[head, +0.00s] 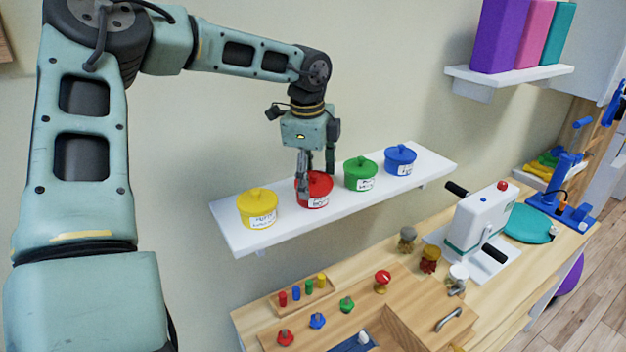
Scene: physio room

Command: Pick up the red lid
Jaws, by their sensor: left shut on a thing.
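The red lid (320,181) sits on a red pot (314,201) with a white label, on the white wall shelf (285,226). My left gripper (315,180) reaches down from above and is shut on the red lid, with its fingers on either side of the lid. The fingers hide part of the lid. The lid appears still on or right at the pot's rim; I cannot tell whether there is a gap. My right gripper is not in view.
A yellow pot (258,209) stands left of the red one; a green pot (361,173) and a blue pot (400,160) stand to its right. Below is a wooden bench (345,290) with pegs, knobs and a white crank device (480,222). Foam blocks (500,35) stand on an upper shelf.

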